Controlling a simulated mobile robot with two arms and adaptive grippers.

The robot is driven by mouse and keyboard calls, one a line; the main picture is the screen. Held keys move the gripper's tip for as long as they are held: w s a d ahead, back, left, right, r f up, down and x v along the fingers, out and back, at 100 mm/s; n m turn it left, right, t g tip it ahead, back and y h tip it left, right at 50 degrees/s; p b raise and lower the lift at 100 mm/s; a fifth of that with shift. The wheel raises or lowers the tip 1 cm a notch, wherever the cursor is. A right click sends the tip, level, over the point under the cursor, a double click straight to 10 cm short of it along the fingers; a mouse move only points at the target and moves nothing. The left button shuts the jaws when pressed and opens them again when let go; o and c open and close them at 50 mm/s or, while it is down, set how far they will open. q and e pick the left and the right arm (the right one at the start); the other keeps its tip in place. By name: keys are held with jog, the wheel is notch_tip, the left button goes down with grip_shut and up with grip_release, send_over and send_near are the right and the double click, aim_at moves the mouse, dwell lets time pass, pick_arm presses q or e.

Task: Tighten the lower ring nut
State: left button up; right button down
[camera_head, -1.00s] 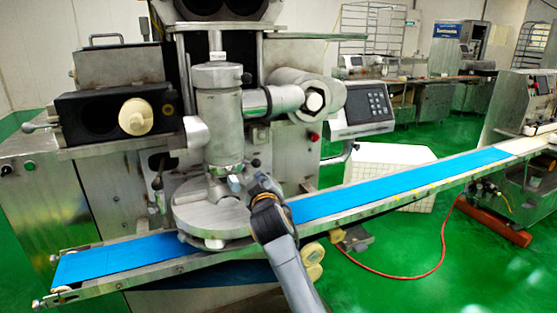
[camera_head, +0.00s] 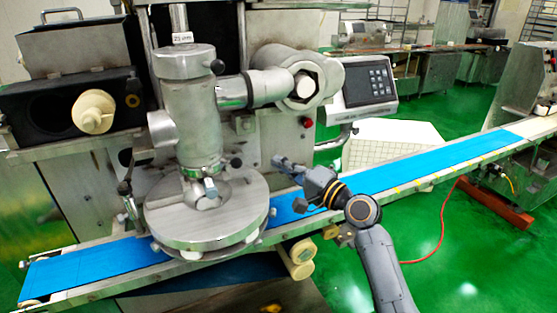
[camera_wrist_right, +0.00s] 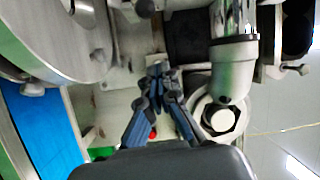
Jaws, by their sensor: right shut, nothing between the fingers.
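The lower ring nut (camera_head: 203,170) is a metal ring around the bottom of the upright steel cylinder (camera_head: 190,110). A dark-knobbed handle (camera_head: 236,162) sticks out on its right side. Below it is a small bluish-grey block (camera_head: 210,187) above the round steel disc (camera_head: 205,215). My right gripper (camera_head: 280,162) is to the right of the ring nut, apart from it, over the blue belt side. In the right wrist view its fingers (camera_wrist_right: 159,70) are together with nothing between them. I cannot make out the ring nut clearly there. My left gripper is not in view.
The blue conveyor belt (camera_head: 420,163) runs from lower left to upper right under the disc. A side pipe with a hex nut (camera_head: 306,84) and a keypad panel (camera_head: 368,88) stand right of the cylinder. A white crate (camera_head: 390,135) stands behind the belt.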

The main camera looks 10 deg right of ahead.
aim_at(231, 163)
jog(key=w+a+p, duration=0.2)
jog(key=w+a, duration=0.1)
jog(key=a, duration=0.4)
jog(key=shift+a+f+p, duration=0.15)
jog(key=shift+a+p, duration=0.2)
jog(key=shift+p, duration=0.05)
jog(key=shift+w, duration=0.1)
jog(key=shift+s+a+p, duration=0.2)
jog(key=shift+s+p, duration=0.05)
jog(key=shift+s, duration=0.25)
jog(key=shift+s+a+p, duration=0.2)
jog(key=shift+s, duration=0.25)
